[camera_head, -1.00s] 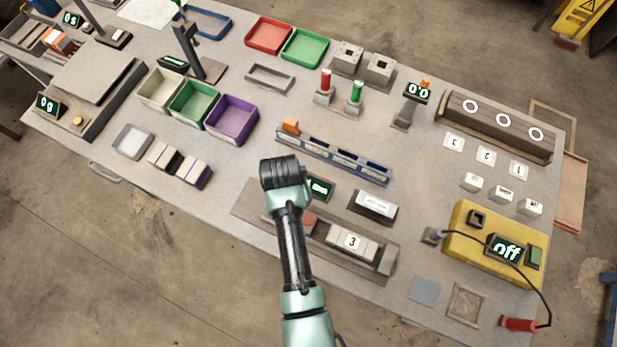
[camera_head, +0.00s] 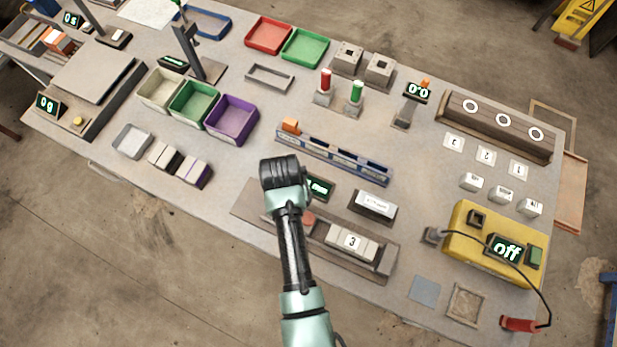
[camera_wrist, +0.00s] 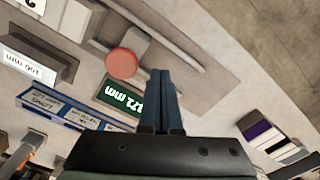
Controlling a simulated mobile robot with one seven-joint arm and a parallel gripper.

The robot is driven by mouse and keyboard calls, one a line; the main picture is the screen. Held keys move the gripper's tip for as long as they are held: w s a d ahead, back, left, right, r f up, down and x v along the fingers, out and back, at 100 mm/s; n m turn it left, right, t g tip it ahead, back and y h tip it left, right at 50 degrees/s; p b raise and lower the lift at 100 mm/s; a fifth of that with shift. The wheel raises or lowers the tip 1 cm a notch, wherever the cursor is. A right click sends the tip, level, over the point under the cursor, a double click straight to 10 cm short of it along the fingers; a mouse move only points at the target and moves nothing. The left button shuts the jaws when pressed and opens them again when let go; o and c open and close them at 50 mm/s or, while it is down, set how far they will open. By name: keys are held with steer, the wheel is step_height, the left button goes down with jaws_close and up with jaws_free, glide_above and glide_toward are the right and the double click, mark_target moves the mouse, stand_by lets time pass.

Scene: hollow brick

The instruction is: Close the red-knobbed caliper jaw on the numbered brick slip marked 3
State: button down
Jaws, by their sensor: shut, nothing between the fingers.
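The brick slip marked 3 (camera_head: 352,242) lies in the long grey caliper (camera_head: 260,212), against or close to the end block at right. The movable jaw's red knob (camera_head: 308,221) is left of the slip, partly behind my arm; it shows as a round red disc in the wrist view (camera_wrist: 122,62). A gap between jaw and slip is unclear. The green caliper display (camera_wrist: 122,97) reads in mm, upside down. My gripper (camera_wrist: 161,73) is shut and empty, with its dark blue fingertips right of the knob and apart from it in the wrist view. The head view hides the fingers.
A labelled grey block (camera_head: 373,206) and a blue slotted rail (camera_head: 333,158) lie behind the caliper. Dark-and-white samples (camera_head: 180,165) are to the left. A yellow box reading "off" (camera_head: 490,245) stands right. Bare table lies left of the caliper.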

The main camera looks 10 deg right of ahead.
mark_target(310, 219)
steer(key=shift+f+b, duration=1.05)
steer(key=shift+f, duration=0.65)
steer(key=shift+s+d, duration=0.2)
steer(key=shift+d, duration=0.05)
steer(key=shift+s+d+p, duration=0.5)
steer(key=shift+s+d, duration=0.15)
steer(key=shift+d, duration=0.25)
steer(key=shift+s+d+p, duration=0.55)
steer(key=shift+s+d, duration=0.1)
steer(key=shift+d, duration=0.25)
steer(key=shift+s+d+p, duration=0.5)
steer(key=shift+s+d, duration=0.15)
steer(key=shift+d, duration=0.25)
steer(key=shift+a, duration=0.1)
steer(key=shift+w+a+r, duration=0.1)
steer(key=shift+w+a, duration=0.5)
steer(key=shift+a, duration=0.15)
step_height(310, 219, up, 8)
steer(key=p, duration=0.8)
